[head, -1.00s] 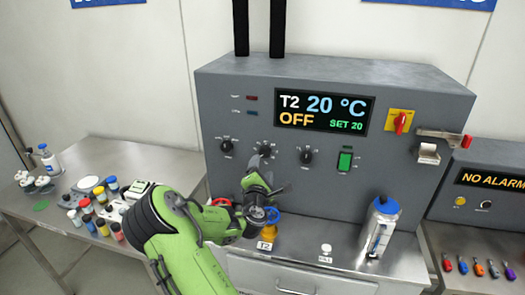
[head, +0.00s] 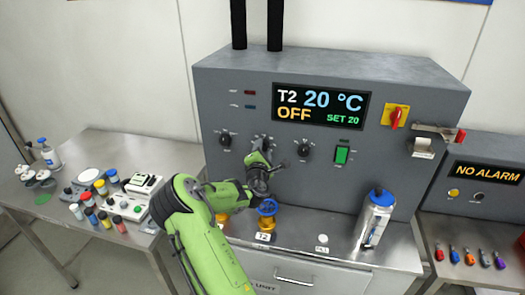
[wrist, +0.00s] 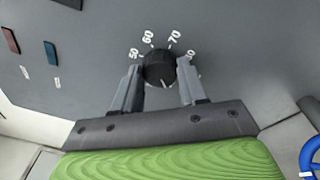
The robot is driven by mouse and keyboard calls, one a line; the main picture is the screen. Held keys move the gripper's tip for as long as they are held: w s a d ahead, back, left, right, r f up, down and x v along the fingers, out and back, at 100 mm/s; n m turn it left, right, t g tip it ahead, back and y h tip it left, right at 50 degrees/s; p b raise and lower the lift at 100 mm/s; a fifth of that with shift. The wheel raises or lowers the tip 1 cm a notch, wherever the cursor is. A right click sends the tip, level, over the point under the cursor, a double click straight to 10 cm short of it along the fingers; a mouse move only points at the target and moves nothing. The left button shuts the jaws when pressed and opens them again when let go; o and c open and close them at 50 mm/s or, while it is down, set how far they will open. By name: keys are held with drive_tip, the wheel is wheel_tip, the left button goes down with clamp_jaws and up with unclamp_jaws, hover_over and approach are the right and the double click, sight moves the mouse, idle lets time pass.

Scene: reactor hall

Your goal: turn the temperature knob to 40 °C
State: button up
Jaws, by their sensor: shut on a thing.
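The temperature knob (wrist: 159,66) is a black round dial on the grey panel, with 50, 60, 70 and a partly hidden number around it in the wrist view. My gripper (wrist: 160,74) is shut on it, one finger on each side. In the head view my gripper (head: 262,153) is at the middle knob of the panel and mostly covers it. The display (head: 320,105) reads T2 20 °C, OFF, SET 20. The knob's pointer and the lower part of its scale are hidden or too small to tell.
Black knobs sit left (head: 225,139) and right (head: 304,152) of the gripped one. A green switch (head: 342,155) and a red-yellow rotary switch (head: 395,116) are further right. A blue-wheeled valve (head: 267,210) stands below my gripper; a bottle (head: 376,215) stands right.

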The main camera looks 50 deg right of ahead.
drive_tip(key=shift+f+m+b, duration=0.1)
drive_tip(key=shift+m+b, duration=0.2)
drive_tip(key=shift+b, duration=0.1)
drive_tip(key=shift+c, duration=0.4)
drive_tip(key=m+b, duration=0.1)
drive_tip(key=b, duration=0.1)
drive_tip(key=m+b, duration=0.2)
drive_tip(key=b, duration=0.1)
drive_tip(key=shift+f+h, duration=0.3)
drive_tip(key=shift+h, duration=0.1)
drive_tip(key=m+b, duration=0.6)
drive_tip(key=b, duration=0.2)
drive_tip(key=shift+f+h, duration=0.15)
drive_tip(key=shift+h, duration=0.25)
drive_tip(key=m+b, duration=0.5)
drive_tip(key=b, duration=0.1)
drive_tip(key=shift+w+f+g+b, duration=0.1)
drive_tip(key=shift+g+b, duration=0.2)
drive_tip(key=shift+b, duration=0.1)
drive_tip(key=m+b, duration=0.4)
drive_tip(key=shift+w+a+m+g+h, duration=0.1)
drive_tip(key=shift+m+g+h, duration=0.2)
drive_tip(key=shift+g+h, duration=0.1)
drive_tip(key=shift+r+b, duration=0.2)
drive_tip(key=shift+b, duration=0.15)
drive_tip(key=o, duration=1.1)
drive_tip(key=shift+c, duration=0.2)
drive_tip(key=shift+r, duration=0.1)
